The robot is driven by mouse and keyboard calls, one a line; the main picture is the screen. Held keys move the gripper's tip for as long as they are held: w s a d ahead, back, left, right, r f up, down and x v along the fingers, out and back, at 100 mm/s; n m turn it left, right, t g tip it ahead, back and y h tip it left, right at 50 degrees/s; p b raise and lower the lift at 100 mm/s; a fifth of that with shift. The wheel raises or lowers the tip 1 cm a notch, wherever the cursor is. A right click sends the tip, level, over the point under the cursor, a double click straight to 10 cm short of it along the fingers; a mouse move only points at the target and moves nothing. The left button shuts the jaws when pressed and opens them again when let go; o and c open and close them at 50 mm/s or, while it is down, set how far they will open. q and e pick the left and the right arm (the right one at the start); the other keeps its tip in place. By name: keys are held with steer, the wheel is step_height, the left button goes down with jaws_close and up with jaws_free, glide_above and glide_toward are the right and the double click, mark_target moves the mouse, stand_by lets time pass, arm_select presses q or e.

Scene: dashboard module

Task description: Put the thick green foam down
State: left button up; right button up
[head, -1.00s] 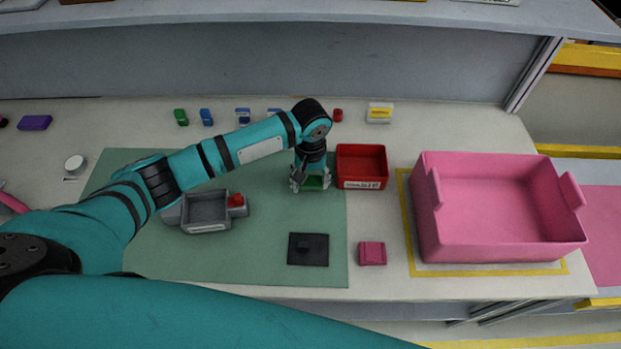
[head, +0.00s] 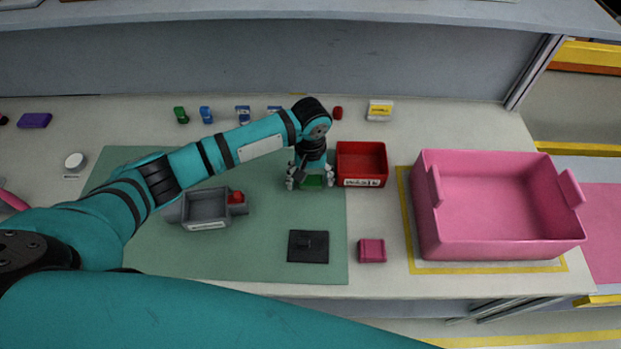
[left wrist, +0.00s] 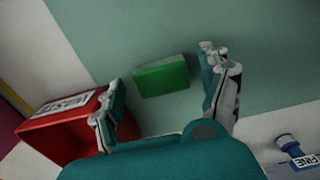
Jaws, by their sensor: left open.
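The thick green foam (head: 311,182) is a bright green block on the green mat (head: 200,262), just left of the red bin (head: 361,184). In the left wrist view the foam (left wrist: 162,77) lies between and beyond the open fingers of my left gripper (left wrist: 163,85), with a gap on each side. In the head view my left gripper (head: 310,181) points down over the foam, fingers spread to either side of it, and partly hides it. My right gripper is not visible; a teal arm link of mine crosses the bottom of the head view.
The red bin stands close to the right of my left gripper. A grey module (head: 206,208) with a red part (head: 236,197), a black plate (head: 308,246) and a small pink block (head: 371,250) lie nearby. A large pink tote (head: 497,250) stands at right.

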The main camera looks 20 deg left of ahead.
mark_target(311, 182)
arm_select(q)
step_height(311, 182, up, 12)
steer(key=b, duration=0.1)
steer(key=shift+f, duration=0.15)
stand_by(0.3)
